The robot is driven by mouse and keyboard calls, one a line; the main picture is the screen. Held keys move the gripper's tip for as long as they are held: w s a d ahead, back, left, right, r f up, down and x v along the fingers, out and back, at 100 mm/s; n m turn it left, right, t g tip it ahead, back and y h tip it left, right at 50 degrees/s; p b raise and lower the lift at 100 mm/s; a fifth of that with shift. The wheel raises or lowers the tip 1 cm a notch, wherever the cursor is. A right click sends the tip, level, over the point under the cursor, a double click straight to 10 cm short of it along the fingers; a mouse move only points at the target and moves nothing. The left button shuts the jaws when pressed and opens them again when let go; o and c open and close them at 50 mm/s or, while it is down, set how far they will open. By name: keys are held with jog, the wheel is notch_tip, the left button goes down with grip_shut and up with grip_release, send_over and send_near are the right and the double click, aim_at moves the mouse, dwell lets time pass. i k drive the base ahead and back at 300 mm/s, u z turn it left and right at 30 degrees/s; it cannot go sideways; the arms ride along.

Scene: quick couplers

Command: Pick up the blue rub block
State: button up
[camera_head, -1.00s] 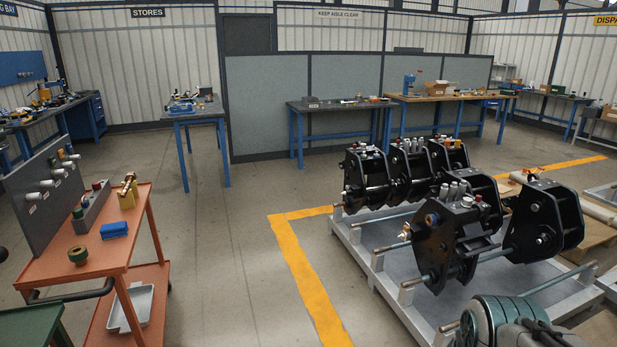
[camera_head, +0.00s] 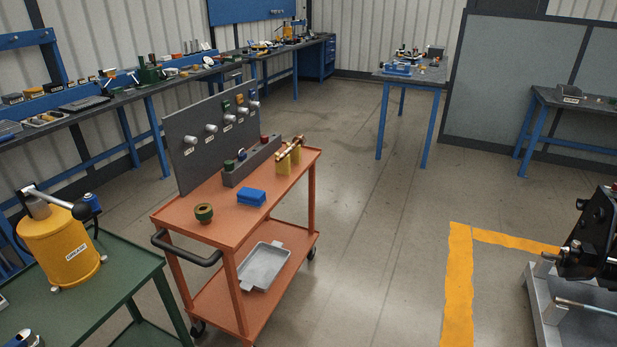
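The blue rub block (camera_head: 251,197) lies flat on the top shelf of the orange cart (camera_head: 222,231), near the middle of its right side. It stands clear, with a green-and-brass ring (camera_head: 204,213) to its left and a grey block holder (camera_head: 250,161) behind it. My gripper is not in view.
A grey panel with pegs (camera_head: 215,128) rises along the cart's back edge. Brass-coloured parts (camera_head: 289,156) stand at its far end. A green table (camera_head: 96,290) with a yellow grease can (camera_head: 62,250) is at left. The floor right of the cart is free.

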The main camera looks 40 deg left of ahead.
aim_at(249, 197)
jog(key=u, duration=0.3)
jog(key=i, duration=1.6)
jog(key=u, duration=1.15)
jog(key=i, duration=1.1)
jog(key=u, duration=1.7)
jog(key=i, duration=1.05)
jog(key=u, duration=0.5)
